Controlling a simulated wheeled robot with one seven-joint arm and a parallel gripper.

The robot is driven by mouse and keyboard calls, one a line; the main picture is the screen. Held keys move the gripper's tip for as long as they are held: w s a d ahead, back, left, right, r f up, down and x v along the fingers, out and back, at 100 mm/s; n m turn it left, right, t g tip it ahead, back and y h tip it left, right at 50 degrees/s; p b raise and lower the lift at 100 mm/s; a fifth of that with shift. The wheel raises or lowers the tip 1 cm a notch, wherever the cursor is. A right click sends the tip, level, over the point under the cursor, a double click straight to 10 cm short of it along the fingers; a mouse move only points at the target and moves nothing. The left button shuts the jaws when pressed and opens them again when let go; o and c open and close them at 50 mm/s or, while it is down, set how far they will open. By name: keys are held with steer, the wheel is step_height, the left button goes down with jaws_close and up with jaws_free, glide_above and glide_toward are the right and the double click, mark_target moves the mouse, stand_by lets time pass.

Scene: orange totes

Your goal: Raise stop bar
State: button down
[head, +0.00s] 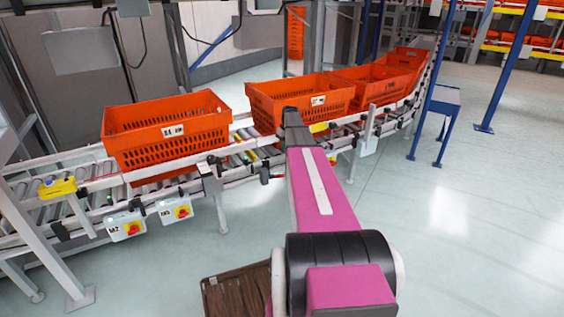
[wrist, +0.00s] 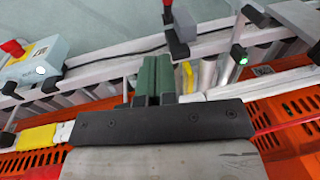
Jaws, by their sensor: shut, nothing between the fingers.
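My gripper (wrist: 157,66) shows in the wrist view with its two green fingers side by side, shut and empty, over the conveyor rails. In the head view my pink arm reaches to the conveyor, and its dark end hides the fingers. I cannot tell for sure which part is the stop bar. A dark grey block (wrist: 180,24) on the rail lies just beyond the fingertips, slightly right. A thin red bar (wrist: 290,122) runs at the right of the wrist view. Contact between the fingers and the conveyor cannot be told.
A roller conveyor (head: 85,179) carries several orange totes, one on the left (head: 165,135) and one by my arm (head: 300,98). Switch boxes (head: 126,226) hang on its near side. A blue stand (head: 440,105) is at right. Floor in front of it is clear.

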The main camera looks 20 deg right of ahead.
steer(key=shift+s+a+f, duration=0.35)
steer(key=shift+a+f, duration=0.15)
steer(key=shift+f, duration=1.6)
steer(key=shift+s+a+f, duration=0.3)
steer(key=shift+a+f, duration=0.25)
steer(key=shift+f, duration=1.5)
steer(key=shift+s+a+f, duration=0.35)
steer(key=shift+a+f, duration=0.15)
steer(key=shift+f, duration=1.6)
steer(key=shift+s+f+t, duration=0.35)
steer(key=shift+s+t, duration=0.15)
steer(key=shift+s, duration=0.1)
steer(key=s+f+t+y, duration=0.1)
steer(key=s+f+t, duration=0.2)
steer(key=f+t, duration=0.4)
steer(key=shift+s+d+f+n+t, duration=0.15)
steer(key=shift+d+f+n+t, duration=0.2)
steer(key=shift+f, duration=3.75)
